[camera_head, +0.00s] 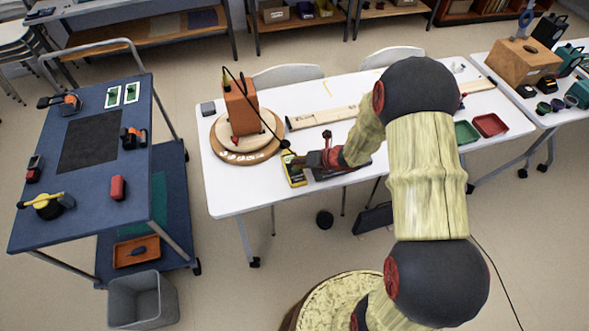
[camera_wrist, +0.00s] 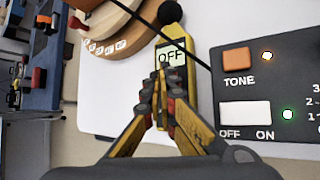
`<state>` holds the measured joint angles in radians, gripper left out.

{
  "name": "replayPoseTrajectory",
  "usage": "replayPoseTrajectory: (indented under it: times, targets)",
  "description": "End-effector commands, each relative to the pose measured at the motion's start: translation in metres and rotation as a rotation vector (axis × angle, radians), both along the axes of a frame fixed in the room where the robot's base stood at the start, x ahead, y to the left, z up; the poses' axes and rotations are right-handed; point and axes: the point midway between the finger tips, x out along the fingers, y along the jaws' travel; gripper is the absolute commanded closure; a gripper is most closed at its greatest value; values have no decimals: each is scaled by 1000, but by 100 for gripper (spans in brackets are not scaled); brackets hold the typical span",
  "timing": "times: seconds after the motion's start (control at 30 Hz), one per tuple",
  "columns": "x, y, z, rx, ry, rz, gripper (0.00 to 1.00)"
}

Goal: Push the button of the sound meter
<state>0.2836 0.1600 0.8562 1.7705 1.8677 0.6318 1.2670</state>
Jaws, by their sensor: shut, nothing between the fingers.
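The yellow sound meter (camera_wrist: 203,100) lies on the white table in the wrist view, with its dark round tip at the top. Its screen (camera_wrist: 171,56) reads "OFF". In the head view the sound meter (camera_head: 293,171) lies near the table's front edge. My gripper (camera_wrist: 163,76) is shut and empty, with its fingertips over the meter just below the screen. The fingers hide part of the meter's body, and its button is not visible. I cannot tell whether the tips touch it. In the head view my gripper (camera_head: 301,160) is just at the meter's right side.
A dark control box (camera_wrist: 270,75) with an orange TONE button and a white OFF/ON switch stands right of the meter. An orange speaker (camera_head: 241,107) sits on a round wooden base (camera_head: 222,142) behind it. A black cable crosses above the meter. A blue cart (camera_head: 135,175) stands left.

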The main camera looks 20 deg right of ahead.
Motion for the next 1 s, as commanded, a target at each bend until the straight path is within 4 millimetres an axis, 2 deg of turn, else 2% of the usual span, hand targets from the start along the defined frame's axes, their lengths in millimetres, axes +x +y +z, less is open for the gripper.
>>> replayPoseTrajectory:
  times: [0.6,1.0]
  targets:
    - [0,0,-7,0,0,0,100]
    - [0,0,4,0,0,0,100]
